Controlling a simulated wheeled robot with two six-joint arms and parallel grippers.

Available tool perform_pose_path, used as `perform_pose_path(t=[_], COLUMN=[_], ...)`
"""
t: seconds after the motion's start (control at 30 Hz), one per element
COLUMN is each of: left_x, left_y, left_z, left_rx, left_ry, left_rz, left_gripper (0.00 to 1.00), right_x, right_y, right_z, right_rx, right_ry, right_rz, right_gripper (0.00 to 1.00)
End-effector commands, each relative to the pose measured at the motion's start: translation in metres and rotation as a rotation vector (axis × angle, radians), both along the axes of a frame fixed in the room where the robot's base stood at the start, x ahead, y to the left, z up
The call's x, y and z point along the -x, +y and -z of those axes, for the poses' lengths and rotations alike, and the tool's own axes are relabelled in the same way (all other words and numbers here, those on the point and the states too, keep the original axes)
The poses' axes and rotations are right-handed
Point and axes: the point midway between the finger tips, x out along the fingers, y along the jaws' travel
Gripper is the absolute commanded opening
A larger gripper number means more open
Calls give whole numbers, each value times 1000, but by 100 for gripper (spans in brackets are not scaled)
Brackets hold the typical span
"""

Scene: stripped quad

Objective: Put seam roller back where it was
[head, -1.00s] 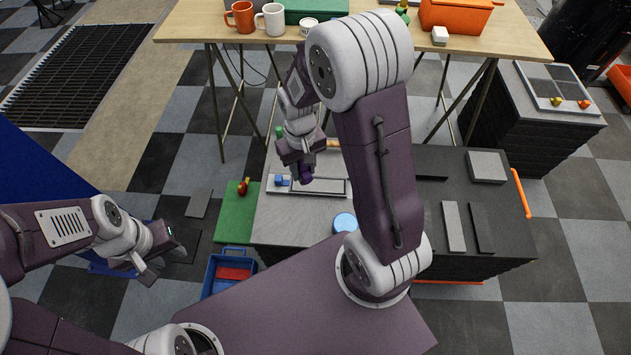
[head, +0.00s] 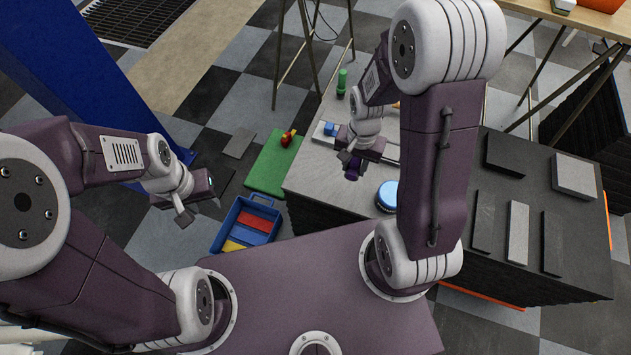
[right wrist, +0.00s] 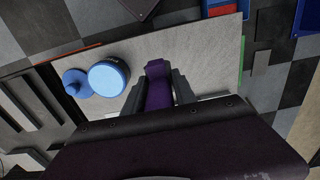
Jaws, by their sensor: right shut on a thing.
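My right gripper (head: 352,166) is shut on a small purple thing, which I take to be the seam roller (right wrist: 159,88). In the right wrist view the purple piece sits between the two dark fingers, above the pale grey bench top (right wrist: 200,60). Its far end and any roller wheel cannot be made out. In the head view the gripper hangs over the bench, in front of a pale tray (head: 320,138) with a blue block (head: 331,129). My left gripper (head: 198,207) is open and empty, left of the bench above the floor.
A round blue-topped container (head: 387,196) stands on the bench near the held thing. A green bottle (head: 342,82) stands at the back. Flat dark and grey pieces (head: 518,232) lie on the right. A green mat (head: 268,172) and blue bin (head: 218,236) are left of the bench.

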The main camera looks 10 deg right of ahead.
Motion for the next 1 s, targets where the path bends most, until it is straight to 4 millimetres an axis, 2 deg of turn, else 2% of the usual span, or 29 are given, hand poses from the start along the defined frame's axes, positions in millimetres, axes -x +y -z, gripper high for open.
perform_pose_path(t=[0.2,0.5,0.63,0.87,1.0], left_x=[0,0,0,0,0], left_y=[0,0,0,0,0], left_z=[4,25,29,30,40], left_rx=[0,0,0,0,0], left_ry=[-1,0,0,-1,-1], left_rz=[0,0,0,0,0], left_gripper=[36,36,36,36,36], right_x=[-6,-63,-79,-84,-83], right_y=[5,61,76,81,81], right_z=[7,57,68,73,96], right_rx=[0,0,0,0,1], right_ry=[0,1,0,0,3], right_rz=[-2,-5,-3,0,0], right_gripper=[0,0,0,0,0])
